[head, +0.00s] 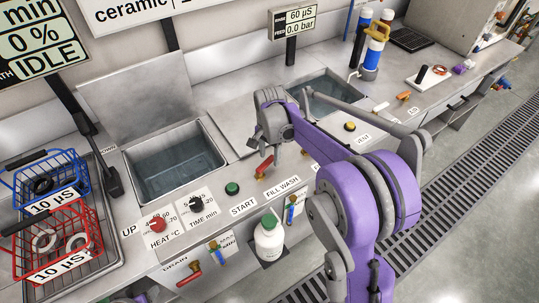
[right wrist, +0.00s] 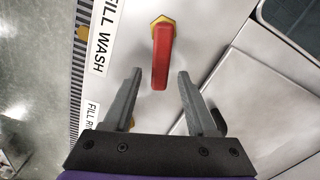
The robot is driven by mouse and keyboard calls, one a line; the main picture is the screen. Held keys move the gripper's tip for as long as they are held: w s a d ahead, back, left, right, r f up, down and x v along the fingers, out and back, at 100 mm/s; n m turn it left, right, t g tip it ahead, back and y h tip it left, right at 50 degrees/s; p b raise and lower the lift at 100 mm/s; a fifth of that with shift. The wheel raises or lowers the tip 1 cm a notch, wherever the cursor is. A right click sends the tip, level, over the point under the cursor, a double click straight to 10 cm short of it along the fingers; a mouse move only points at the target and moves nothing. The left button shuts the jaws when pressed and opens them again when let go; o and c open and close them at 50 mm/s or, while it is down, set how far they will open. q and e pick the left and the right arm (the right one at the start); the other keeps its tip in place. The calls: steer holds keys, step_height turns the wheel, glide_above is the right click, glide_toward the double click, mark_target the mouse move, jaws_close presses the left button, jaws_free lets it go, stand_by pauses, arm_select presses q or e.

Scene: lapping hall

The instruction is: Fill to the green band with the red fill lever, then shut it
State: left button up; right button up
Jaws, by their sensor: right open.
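The red fill lever (head: 264,168) sits on the steel counter by the FILL WASH label. In the right wrist view the red lever (right wrist: 162,58) stands on a yellow base, its handle pointing toward my gripper. My right gripper (head: 280,150) is open and empty, just over the lever. In the right wrist view its fingertips (right wrist: 160,75) lie on either side of the handle's lower end, with gaps on both sides. The wash tank (head: 178,165) holds water. I cannot make out a green band. My left gripper is not visible; only a purple bit of my arm shows at the bottom edge.
A green START button (head: 232,188) and a TIME knob (head: 196,203) lie left of the lever. A white bottle (head: 268,240) stands at the counter front. Another red-handled valve (head: 188,278) is by the DRAIN label. Blue (head: 45,165) and red (head: 70,215) wire baskets stand at left.

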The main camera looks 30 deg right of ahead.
mark_target(269, 159)
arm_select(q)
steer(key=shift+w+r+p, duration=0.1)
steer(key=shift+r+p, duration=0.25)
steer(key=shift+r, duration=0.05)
arm_select(e)
step_height(269, 159, up, 11)
steer(key=shift+f, duration=0.15)
stand_by(0.6)
step_height(269, 159, down, 10)
steer(key=p, duration=0.4)
steer(key=shift+w+d+f, duration=0.1)
steer(key=shift+d+f, duration=0.05)
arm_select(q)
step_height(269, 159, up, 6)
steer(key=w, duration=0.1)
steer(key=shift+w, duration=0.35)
arm_select(e)
steer(key=shift+f, duration=0.3)
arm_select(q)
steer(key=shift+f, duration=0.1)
arm_select(e)
steer(key=shift+c, duration=0.3)
jaws_close()
